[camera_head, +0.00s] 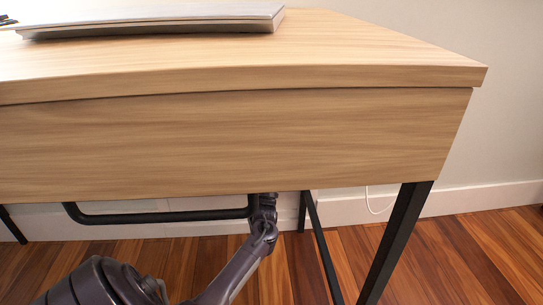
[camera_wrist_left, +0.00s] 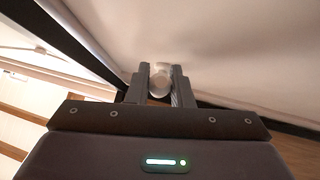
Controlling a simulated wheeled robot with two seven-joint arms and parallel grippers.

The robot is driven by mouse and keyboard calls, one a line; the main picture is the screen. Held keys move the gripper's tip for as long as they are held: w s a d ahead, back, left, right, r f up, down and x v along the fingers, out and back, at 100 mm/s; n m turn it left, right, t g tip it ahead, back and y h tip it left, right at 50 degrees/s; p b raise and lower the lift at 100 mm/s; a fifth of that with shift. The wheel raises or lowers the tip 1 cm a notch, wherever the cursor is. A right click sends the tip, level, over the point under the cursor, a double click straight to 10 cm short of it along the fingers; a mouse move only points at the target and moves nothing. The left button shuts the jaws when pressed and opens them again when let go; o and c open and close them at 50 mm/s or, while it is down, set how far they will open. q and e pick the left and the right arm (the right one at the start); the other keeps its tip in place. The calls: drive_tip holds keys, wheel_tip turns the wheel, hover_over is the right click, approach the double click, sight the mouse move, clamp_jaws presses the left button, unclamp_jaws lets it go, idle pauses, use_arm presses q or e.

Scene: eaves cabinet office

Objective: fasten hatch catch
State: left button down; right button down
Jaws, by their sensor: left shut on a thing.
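In the left wrist view my left gripper (camera_wrist_left: 160,79) is shut on a small pale rounded piece (camera_wrist_left: 159,86), which may be the hatch catch. The piece sits between both fingers, close to a plain pale surface (camera_wrist_left: 230,50). In the head view my left arm reaches up from below, and its gripper is hidden behind the wooden desk front (camera_head: 240,140). The hatch and its catch cannot be made out in the head view. My right gripper is in neither view.
A wooden desk (camera_head: 370,45) with a flat grey stack (camera_head: 160,20) on top fills the head view. A black bar (camera_head: 150,217) hangs beneath it, close to my arm. A black leg (camera_head: 400,235) stands at the right. Wooden floor (camera_head: 470,260) is clear at the lower right.

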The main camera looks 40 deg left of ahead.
use_arm(q)
drive_tip(key=shift+w+d+n+g+y, duration=0.1)
drive_tip(key=shift+n+g+y, duration=0.2)
drive_tip(key=shift+n, duration=0.25)
drive_tip(key=shift+w+d+n+g+y, duration=0.1)
drive_tip(key=shift+n+g+y, duration=0.1)
drive_tip(key=shift+n+y, duration=0.3)
drive_tip(key=c, duration=1.3)
unclamp_jaws()
drive_tip(key=shift+w, duration=0.1)
drive_tip(key=shift+b, duration=0.3)
drive_tip(key=shift+r, duration=0.1)
